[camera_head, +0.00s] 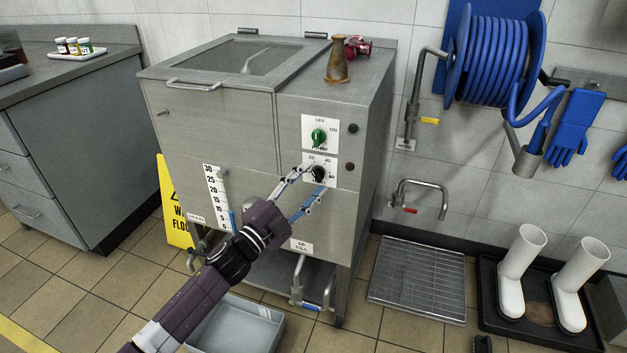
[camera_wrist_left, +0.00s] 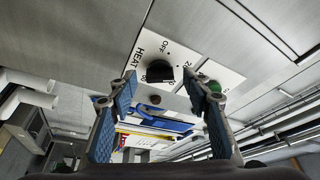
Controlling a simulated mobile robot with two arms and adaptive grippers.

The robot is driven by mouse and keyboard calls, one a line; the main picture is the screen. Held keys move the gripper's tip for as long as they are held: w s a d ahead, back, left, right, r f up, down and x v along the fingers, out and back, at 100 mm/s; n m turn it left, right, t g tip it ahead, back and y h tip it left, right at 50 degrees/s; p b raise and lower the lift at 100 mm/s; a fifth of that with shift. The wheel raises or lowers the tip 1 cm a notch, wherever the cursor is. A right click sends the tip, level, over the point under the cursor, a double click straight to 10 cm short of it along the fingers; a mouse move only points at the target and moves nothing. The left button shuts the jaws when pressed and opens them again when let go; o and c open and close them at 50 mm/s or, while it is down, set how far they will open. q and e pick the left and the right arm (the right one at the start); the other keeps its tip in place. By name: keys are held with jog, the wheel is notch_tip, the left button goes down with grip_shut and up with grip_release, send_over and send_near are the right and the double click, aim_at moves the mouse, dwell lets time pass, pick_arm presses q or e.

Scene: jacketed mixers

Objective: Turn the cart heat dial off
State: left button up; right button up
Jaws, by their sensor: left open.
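In the left wrist view the dial (camera_wrist_left: 159,71) shows beside the words HEAT and OFF. Which mark it points to cannot be made out. My left gripper (camera_head: 313,180) is in front of the dial, open, with its blue-padded fingers apart. In the left wrist view the gripper (camera_wrist_left: 160,92) has one finger to each side of the dial, with no clear contact. My right gripper is not in view.
A green OFF/ON knob (camera_head: 318,138) sits just above the dial. A brown bottle-like vessel (camera_head: 338,66) stands on the cart top. A pipe with a blue-handled valve (camera_head: 311,305) and a grey tub (camera_head: 235,327) are below. A yellow floor sign (camera_head: 174,205) leans at left.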

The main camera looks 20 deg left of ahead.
pick_arm(q)
jog(key=shift+x, duration=0.8)
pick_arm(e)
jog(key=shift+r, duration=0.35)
pick_arm(q)
jog(key=shift+c, duration=0.4)
jog(key=c, duration=1.1)
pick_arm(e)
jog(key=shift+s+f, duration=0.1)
